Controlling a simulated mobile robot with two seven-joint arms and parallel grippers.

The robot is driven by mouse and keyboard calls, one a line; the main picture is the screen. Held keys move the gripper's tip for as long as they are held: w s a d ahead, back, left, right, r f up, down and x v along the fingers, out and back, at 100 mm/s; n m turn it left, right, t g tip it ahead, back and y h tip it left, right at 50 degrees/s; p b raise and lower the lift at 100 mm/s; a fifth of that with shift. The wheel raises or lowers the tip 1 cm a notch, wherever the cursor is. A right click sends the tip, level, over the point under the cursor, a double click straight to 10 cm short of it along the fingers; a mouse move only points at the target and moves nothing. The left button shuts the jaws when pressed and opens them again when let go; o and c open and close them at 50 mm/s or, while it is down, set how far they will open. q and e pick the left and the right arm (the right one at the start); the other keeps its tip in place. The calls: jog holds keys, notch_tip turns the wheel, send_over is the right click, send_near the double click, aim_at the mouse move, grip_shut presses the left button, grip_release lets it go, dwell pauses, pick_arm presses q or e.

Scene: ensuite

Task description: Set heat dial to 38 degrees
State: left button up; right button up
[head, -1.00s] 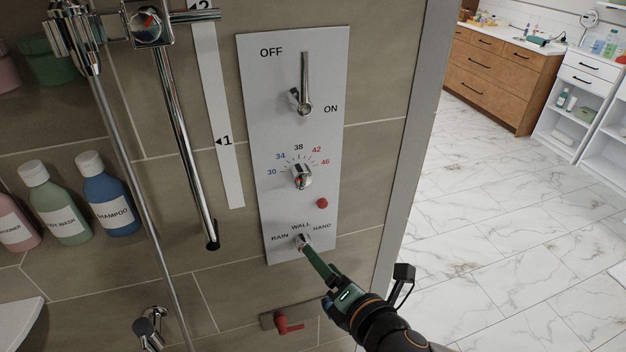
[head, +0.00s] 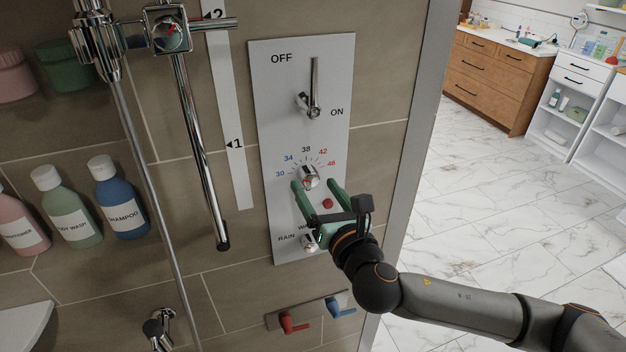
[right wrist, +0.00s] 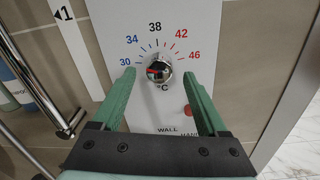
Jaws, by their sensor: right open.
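The heat dial (head: 308,177) is a round chrome knob with a scale from 30 to 46 on a white wall panel (head: 333,60). It also shows in the right wrist view (right wrist: 159,71), where a red mark and a dark mark show on its face; its exact setting is hard to read. My right gripper (head: 316,184) is open, with its green fingers just below the dial, one on each side. In the right wrist view the fingertips (right wrist: 159,73) flank the knob with gaps on both sides. My left gripper is out of view.
A lever (head: 315,90) sits above the dial. A red button (head: 327,203) and the selector knob (head: 309,242) lie below, the selector partly hidden by my gripper. A chrome rail (head: 201,140) stands to the left. Red (head: 292,323) and blue (head: 340,306) handles are lower down.

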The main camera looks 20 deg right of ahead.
jog(key=shift+w+a, duration=0.15)
jog(key=shift+w, duration=1)
jog(key=shift+c, duration=0.3)
grip_shut()
